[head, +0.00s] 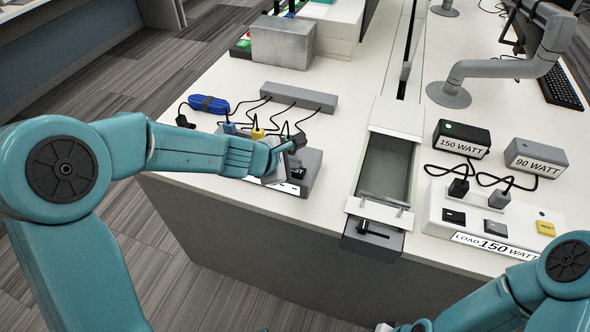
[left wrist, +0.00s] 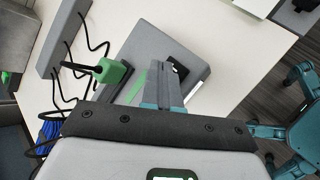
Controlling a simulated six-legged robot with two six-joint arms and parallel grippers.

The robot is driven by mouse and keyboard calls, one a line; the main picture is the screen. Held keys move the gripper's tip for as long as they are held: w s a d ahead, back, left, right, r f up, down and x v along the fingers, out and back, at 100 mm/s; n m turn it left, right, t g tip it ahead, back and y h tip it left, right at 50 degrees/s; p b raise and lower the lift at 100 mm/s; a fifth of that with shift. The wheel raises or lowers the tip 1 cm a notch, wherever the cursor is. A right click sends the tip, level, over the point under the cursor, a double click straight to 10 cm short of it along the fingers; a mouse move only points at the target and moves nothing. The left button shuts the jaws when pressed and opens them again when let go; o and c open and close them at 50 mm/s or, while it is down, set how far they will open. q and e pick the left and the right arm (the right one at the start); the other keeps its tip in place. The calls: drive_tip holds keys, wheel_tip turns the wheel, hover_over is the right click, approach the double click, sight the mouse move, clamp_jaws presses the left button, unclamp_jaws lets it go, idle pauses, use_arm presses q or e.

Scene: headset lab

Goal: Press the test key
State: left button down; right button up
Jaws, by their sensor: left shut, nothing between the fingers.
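A grey plug box (head: 312,165) lies on the left part of the bench. It carries colored plugs and, near its front, a black key with a white mark (head: 297,173); I cannot read a label there. My left gripper (head: 290,146) is shut and empty over this box, its tips close to the black key. I cannot tell whether they touch. In the left wrist view the shut fingers (left wrist: 160,80) lie over the box (left wrist: 195,48), beside a black key partly hidden behind them (left wrist: 181,69). A yellow key (head: 545,228) with small print sits on the load panel at right. My right gripper is out of view.
A green plug (left wrist: 111,72) stands close to the left fingers. Cables run to a grey strip (head: 300,97) and a blue bundle (head: 208,104). A glass-topped channel (head: 385,165) stands right of the box. Power bricks labelled 150 WATT (head: 461,138) and 90 WATT (head: 536,157) are beyond.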

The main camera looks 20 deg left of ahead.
sight(293, 173)
use_arm(q)
drive_tip(key=shift+f+b, duration=0.3)
drive_tip(key=shift+f, duration=0.05)
drive_tip(key=shift+r, duration=0.1)
idle(0.4)
drive_tip(key=shift+r+p, duration=0.8)
drive_tip(key=shift+p, duration=0.05)
wheel_tip(293, 173, up, 5)
drive_tip(key=p, duration=0.5)
drive_tip(key=shift+r, duration=0.1)
idle(0.4)
